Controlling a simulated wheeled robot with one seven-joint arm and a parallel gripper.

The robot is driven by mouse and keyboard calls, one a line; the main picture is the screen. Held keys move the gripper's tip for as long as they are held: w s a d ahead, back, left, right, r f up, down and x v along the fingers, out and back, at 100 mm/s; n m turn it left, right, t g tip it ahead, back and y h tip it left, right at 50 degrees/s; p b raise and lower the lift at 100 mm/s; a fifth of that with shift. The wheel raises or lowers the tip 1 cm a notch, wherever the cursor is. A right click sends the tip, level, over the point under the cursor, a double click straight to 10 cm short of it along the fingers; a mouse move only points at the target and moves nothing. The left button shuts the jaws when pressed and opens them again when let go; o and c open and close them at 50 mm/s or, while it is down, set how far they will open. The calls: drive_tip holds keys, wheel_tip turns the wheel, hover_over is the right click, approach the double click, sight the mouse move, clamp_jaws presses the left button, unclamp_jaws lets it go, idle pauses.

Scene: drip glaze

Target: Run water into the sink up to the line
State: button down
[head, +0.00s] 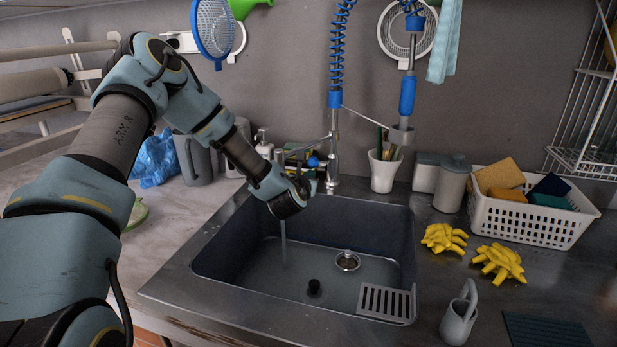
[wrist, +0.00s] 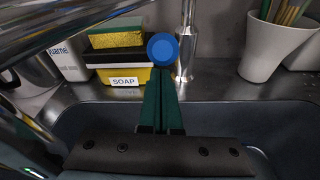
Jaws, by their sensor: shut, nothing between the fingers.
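The dark grey sink (head: 225,262) is set in the steel counter. A thin stream of water (head: 283,243) falls into its left part; its outlet is hidden behind my arm. The basin floor looks wet, but I cannot tell the depth, and no fill line is clear. A round drain (head: 348,261) shows in the floor, with a black plug-like piece (head: 314,288) apart from it. My gripper (wrist: 162,78) has its green fingers shut and empty, tips at the tap's round blue knob (wrist: 162,50). The knob also shows in the head view (head: 313,162). I cannot tell whether they touch.
A soap box (wrist: 124,77) with sponges stands behind the sink. A white cup (head: 384,171) of brushes is right of the tap column (head: 334,150). Yellow gloves (head: 497,262) and a white basket (head: 530,222) are on the right counter. A grey grate (head: 386,302) is in the sink's front right corner.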

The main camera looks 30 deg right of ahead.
sight(311, 165)
drive_tip(key=shift+r, duration=0.25)
drive_tip(key=shift+w+d+r+b, duration=0.2)
drive_tip(key=shift+r+b, duration=0.3)
drive_tip(key=shift+r, duration=0.2)
drive_tip(key=shift+w+d+r+b, duration=0.1)
drive_tip(key=shift+d+r+b, duration=0.05)
drive_tip(key=shift+r+b, duration=0.4)
